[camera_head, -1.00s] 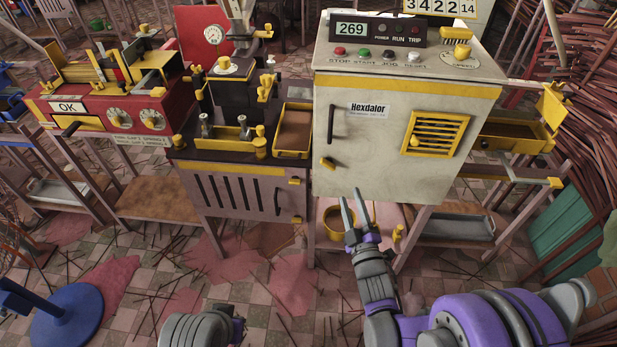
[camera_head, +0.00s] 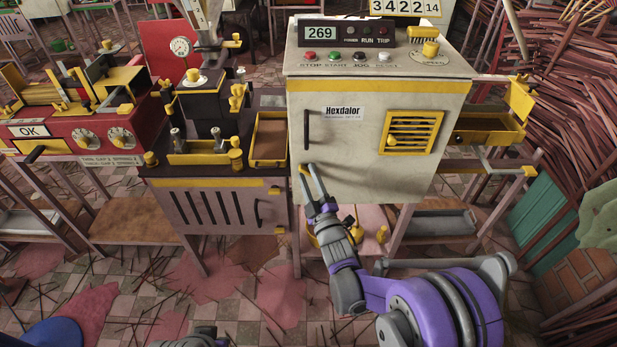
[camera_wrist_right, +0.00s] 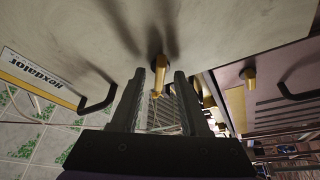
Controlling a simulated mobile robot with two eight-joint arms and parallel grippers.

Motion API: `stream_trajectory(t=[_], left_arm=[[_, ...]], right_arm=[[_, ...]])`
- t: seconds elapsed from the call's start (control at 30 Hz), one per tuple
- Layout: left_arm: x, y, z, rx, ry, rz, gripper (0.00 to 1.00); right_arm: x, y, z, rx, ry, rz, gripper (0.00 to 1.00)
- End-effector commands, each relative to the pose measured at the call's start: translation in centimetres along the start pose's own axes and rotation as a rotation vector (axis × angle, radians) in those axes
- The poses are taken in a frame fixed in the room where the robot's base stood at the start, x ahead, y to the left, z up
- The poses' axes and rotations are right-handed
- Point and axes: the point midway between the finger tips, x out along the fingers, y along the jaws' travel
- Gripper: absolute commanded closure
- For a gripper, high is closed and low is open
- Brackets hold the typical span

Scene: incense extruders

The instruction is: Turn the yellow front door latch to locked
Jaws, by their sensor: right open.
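The yellow front door latch (camera_head: 304,169) is at the lower left of the pale Hexdalor cabinet door (camera_head: 350,165), below the black door handle (camera_head: 306,130). In the head view the fingers partly hide it, so its turn angle is unclear. My right gripper (camera_head: 311,169) reaches up to it from below, with two fingers apart. In the right wrist view the latch (camera_wrist_right: 158,68) shows between the two spread fingers (camera_wrist_right: 160,76), with a visible gap on each side. My left gripper is out of view; only a bit of my left arm shows at the bottom edge.
A yellow vent grille (camera_head: 413,133) is on the door's right. A yellow tray (camera_head: 490,128) juts from the cabinet's right side. A dark extruder bench (camera_head: 205,175) stands close on the left. Open tiled floor with scattered sticks lies in front.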

Motion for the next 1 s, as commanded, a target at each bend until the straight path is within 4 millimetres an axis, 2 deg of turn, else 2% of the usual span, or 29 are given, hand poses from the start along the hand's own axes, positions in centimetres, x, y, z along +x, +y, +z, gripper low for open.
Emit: stream_trajectory(t=[0.27,0.37,0.53,1.0], left_arm=[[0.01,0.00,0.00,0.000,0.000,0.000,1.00],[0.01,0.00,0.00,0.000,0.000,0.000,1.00],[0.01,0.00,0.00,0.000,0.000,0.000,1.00],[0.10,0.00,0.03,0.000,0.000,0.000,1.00]], right_arm=[[0.23,0.01,-0.02,0.000,0.000,0.000,0.55],[0.22,0.01,-0.01,0.000,0.000,0.000,0.69],[0.21,0.01,-0.01,0.000,0.000,0.000,1.00],[0.19,-0.04,0.01,0.020,0.000,0.008,1.00]])
